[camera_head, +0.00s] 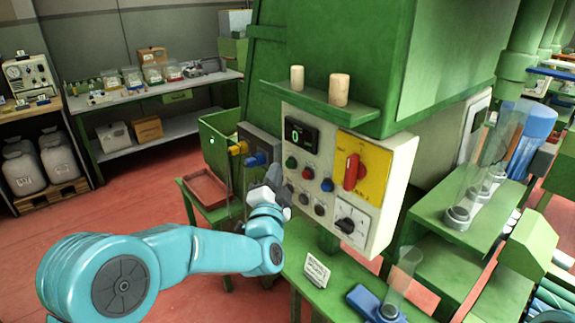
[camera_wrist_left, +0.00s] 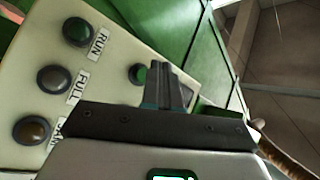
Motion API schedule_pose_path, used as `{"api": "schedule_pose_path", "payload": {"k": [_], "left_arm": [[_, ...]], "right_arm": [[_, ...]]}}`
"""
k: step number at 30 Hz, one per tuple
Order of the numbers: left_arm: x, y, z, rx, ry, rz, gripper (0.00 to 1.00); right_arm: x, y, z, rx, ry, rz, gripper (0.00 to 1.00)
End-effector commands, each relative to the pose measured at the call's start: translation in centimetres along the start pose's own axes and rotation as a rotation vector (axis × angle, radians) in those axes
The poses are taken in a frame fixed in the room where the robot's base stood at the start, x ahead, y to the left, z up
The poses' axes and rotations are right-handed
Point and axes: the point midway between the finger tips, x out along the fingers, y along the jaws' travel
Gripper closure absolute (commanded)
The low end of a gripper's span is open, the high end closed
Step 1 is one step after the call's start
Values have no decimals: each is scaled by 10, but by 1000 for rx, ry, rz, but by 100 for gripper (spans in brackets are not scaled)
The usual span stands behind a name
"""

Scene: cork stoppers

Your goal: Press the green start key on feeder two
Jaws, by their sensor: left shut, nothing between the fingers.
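A cream control panel (camera_head: 335,200) is fixed to the front of a green machine. In the head view a green key (camera_head: 292,162) sits at the left of a key row, beside red and blue keys. In the left wrist view the green key (camera_wrist_left: 138,74) shows just left of my fingertips. My left gripper (camera_head: 275,178) is at the panel's left edge, next to the green key; its shut, empty fingers (camera_wrist_left: 172,84) show in the left wrist view. I cannot tell if they touch the key. No feeder number is legible. My right gripper is not in view.
The panel has a small display (camera_head: 301,134) with a green 0, a red rotary switch (camera_head: 352,171) on a yellow plate and a black knob (camera_head: 346,225). Dark lamps show below the keys; one is labelled RUN (camera_wrist_left: 77,31). Two corks (camera_head: 339,89) stand on the ledge above.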

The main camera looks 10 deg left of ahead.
Motion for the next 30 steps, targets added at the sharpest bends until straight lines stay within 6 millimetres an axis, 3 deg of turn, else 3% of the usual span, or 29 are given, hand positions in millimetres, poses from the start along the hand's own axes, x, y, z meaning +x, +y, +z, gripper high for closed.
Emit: {"api": "schedule_pose_path", "payload": {"k": [30], "left_arm": [[6, 4, -4, 0, 0, 0, 100]], "right_arm": [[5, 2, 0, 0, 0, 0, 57]]}}
